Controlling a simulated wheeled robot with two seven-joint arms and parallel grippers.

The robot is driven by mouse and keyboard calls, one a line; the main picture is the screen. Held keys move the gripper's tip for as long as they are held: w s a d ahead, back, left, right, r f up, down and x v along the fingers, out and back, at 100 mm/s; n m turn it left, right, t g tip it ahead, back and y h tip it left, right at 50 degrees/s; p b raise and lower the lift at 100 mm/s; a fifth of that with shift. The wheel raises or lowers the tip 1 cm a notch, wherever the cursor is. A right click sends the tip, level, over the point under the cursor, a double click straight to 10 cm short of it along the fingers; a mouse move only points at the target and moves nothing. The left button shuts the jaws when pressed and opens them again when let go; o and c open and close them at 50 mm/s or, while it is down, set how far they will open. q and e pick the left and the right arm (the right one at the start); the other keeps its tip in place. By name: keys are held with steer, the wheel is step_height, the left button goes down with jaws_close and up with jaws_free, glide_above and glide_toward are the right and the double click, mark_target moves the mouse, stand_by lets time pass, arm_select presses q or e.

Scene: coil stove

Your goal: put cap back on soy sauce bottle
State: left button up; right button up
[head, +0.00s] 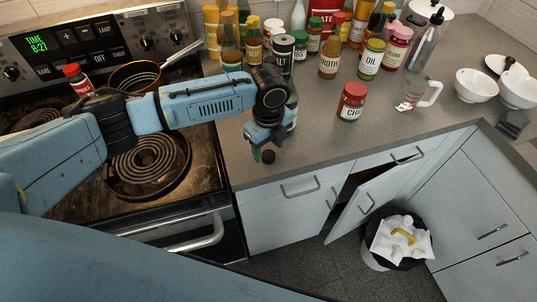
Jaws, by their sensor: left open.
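My left gripper (265,143) points down over the front edge of the counter, its fingers open. A small dark round thing (268,157), which looks like a cap, is right at the fingertips; I cannot tell whether it touches them or lies on the counter. A bottle (291,116) stands just behind the gripper, mostly hidden by my wrist, so I cannot read its label or see its top. A red-capped bottle (73,76) stands on the stove at the left. I cannot tell which bottle is the soy sauce. My right gripper is not in view.
Several bottles and jars crowd the back of the counter (320,150). A red-lidded jar (352,101) and a glass mug (413,94) stand right of my gripper. A pan (137,77) is on the stove. A cabinet door (375,203) hangs open below, beside a bin (401,240).

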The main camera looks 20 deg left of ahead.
mark_target(268, 157)
arm_select(q)
steer(key=shift+f, duration=1.2)
steer(key=shift+c, duration=0.5)
steer(key=c, duration=0.9)
